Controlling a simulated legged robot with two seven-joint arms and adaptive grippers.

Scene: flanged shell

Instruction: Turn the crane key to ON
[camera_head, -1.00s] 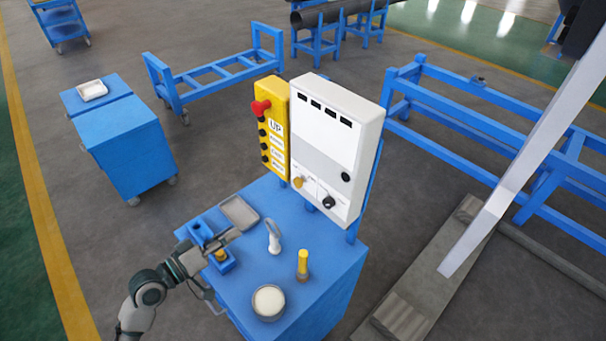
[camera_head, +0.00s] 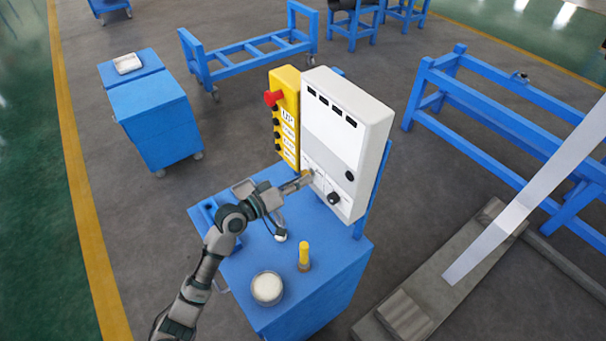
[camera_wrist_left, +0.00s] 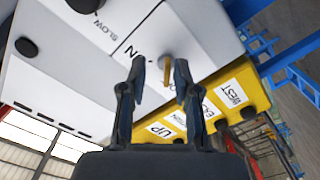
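The crane key (camera_wrist_left: 167,70) is a small brass-coloured piece standing out from the white control box (camera_head: 340,130). Near it in the left wrist view are a printed "N" and partly hidden lettering. My left gripper (camera_wrist_left: 160,64) is open, with one finger on each side of the key and gaps visible, the wider one on the left. In the head view the left gripper (camera_head: 302,183) is at the lower left of the box's face and largely hides the key. A black knob (camera_head: 333,198) sits to the right. My right gripper is not in view.
A yellow button pendant (camera_head: 287,110) with a red button adjoins the box's left side. On the blue cart (camera_head: 325,262) stand a yellow-topped piece (camera_head: 303,257), a white bowl (camera_head: 267,288) and a partly hidden white piece (camera_head: 280,236). Blue frames stand behind.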

